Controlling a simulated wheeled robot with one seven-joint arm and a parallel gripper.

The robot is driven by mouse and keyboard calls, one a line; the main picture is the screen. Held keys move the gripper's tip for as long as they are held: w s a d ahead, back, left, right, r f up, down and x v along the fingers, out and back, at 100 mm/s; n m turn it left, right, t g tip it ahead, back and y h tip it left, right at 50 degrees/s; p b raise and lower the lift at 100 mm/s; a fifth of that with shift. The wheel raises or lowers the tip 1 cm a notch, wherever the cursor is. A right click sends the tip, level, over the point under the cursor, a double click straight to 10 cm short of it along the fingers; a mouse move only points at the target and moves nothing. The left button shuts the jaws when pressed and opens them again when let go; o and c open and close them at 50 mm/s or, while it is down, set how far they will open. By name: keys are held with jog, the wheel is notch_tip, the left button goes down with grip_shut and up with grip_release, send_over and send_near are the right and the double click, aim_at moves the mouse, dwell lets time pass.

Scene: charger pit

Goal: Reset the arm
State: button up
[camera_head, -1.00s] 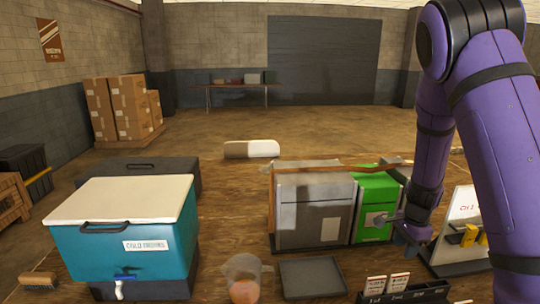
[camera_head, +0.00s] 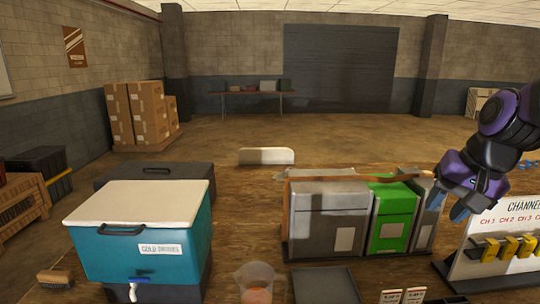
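My gripper (camera_head: 448,207) is at the right, at the end of my purple and black arm. Its fingers point down and left, in front of the right end of the row of boxes and beside the white channel board (camera_head: 510,225). A gap shows between the two bluish fingers, and nothing shows in it. The gripper is above the table and seems to touch nothing.
A teal cooler (camera_head: 130,255) with a white lid stands at the left. Grey (camera_head: 328,220) and green (camera_head: 393,215) boxes stand at centre right. A dark tray (camera_head: 325,287), a clear cup (camera_head: 255,283) and small cards (camera_head: 403,297) are at the front. A brush (camera_head: 53,277) lies front left.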

jog(key=s+a+r+n+t+h, duration=0.1)
jog(key=s+r+n, duration=0.4)
jog(key=s, duration=0.7)
jog(key=shift+s+a+r+t+h, duration=0.2)
jog(key=shift+r+t+h, duration=0.1)
jog(key=shift+t+h, duration=0.2)
